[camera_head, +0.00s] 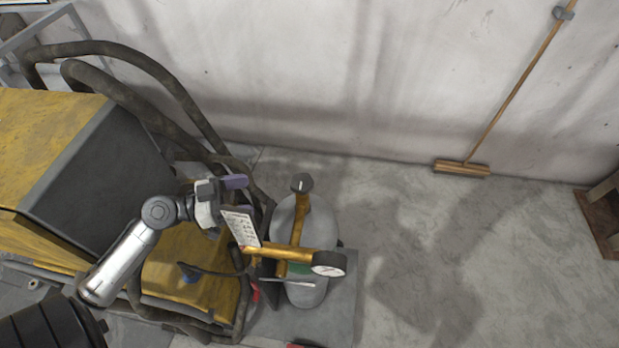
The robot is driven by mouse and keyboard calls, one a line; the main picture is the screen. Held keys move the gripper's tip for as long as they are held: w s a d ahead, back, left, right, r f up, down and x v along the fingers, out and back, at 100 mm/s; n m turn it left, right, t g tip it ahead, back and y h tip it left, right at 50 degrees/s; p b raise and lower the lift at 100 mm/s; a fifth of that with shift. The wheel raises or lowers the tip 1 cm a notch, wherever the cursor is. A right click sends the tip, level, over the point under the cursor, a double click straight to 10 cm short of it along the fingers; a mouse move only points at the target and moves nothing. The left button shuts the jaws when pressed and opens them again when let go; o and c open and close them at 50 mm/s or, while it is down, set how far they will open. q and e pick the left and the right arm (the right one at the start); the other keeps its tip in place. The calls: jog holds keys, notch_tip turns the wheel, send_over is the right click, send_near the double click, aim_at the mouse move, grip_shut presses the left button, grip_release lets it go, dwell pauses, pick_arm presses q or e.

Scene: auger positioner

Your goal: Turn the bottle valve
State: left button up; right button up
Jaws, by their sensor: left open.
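The grey gas bottle (287,217) stands upright on a grey base plate and is seen from above. A brass valve body (282,251) sits on top of it, with a round dark knob (302,183) at its upper end. A round dial gauge (328,263) is at the valve's right end. A white printed tag (241,228) hangs at the valve's left end. My left gripper (236,196) is open, left of the knob and just above the tag. It appears apart from the knob. My right gripper is not in view.
A yellow and dark machine (90,170) fills the left side. Thick dark hoses (165,75) run from it toward the bottle. The base plate (343,300) lies under the bottle. A broom (462,168) leans on the white wall (320,80).

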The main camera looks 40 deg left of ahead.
aim_at(294, 182)
pick_arm(q)
jog(key=shift+m+h, duration=0.4)
jog(key=shift+m, duration=0.1)
jog(key=p+x, duration=0.1)
jog(key=x, duration=0.3)
jog(key=r+p+x, duration=0.1)
jog(key=p+x, duration=0.1)
jog(key=x, duration=0.2)
jog(key=r+p+x, duration=0.1)
jog(key=p+x, duration=0.1)
jog(key=x, duration=0.1)
jog(key=shift+w+d, duration=0.15)
jog(key=shift+d, duration=0.3)
jog(key=shift+w+d+f+p, duration=0.3)
jog(key=shift+w+d, duration=0.25)
jog(key=shift+w, duration=0.15)
